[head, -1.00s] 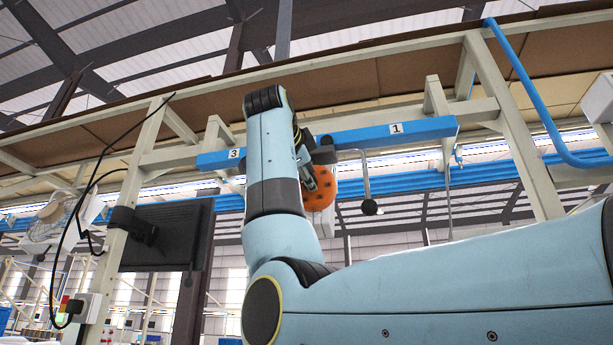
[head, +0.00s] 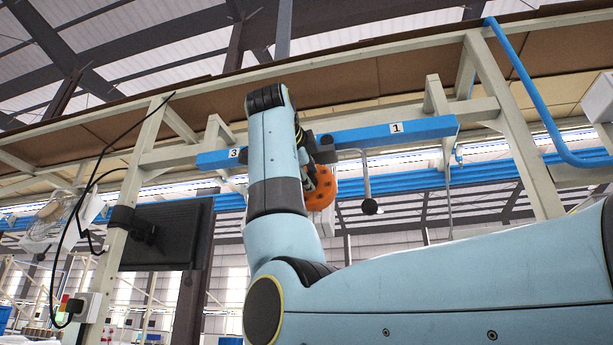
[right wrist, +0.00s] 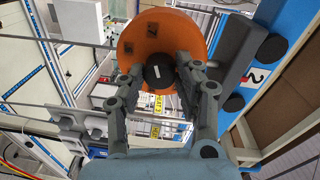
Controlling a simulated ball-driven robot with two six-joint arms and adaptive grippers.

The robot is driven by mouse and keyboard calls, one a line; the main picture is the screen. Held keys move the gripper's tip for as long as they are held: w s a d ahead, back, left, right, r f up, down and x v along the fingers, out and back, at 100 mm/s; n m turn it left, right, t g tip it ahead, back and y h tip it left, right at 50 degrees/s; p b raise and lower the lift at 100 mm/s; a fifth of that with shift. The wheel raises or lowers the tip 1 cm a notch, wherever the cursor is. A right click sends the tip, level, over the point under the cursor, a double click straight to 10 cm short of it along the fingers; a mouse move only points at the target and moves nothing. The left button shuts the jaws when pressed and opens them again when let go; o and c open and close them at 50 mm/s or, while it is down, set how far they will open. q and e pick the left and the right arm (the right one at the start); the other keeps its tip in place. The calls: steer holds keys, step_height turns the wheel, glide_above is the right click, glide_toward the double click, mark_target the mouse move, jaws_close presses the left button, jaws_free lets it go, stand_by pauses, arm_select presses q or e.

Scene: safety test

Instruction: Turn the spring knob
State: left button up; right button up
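The spring balancer (head: 322,195), an orange round housing, hangs below the blue rail; in the right wrist view (right wrist: 150,38) it fills the upper middle. The dark round spring knob (right wrist: 160,72) sits at its lower centre with a small white mark. My right gripper (right wrist: 160,76) faces the knob, with its two grey fingers apart on either side of it. I cannot tell whether the fingertips touch it. In the head view my right gripper (head: 310,175) is at the housing, partly hidden by my forearm. The knob is hidden there. My left gripper is not in view.
The blue rail (head: 425,129) carries labels 1 and 3. A hanging rod with a dark ball (head: 369,206) is right of the balancer. A black monitor (head: 168,235) is mounted at left. In the wrist view, the blue rail (right wrist: 262,65) passes close on the right.

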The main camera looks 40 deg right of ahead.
steer(key=o, duration=0.5)
steer(key=shift+c, duration=0.2)
steer(key=v, duration=0.7)
steer(key=shift+a, duration=0.2)
steer(key=shift+s, duration=0.1)
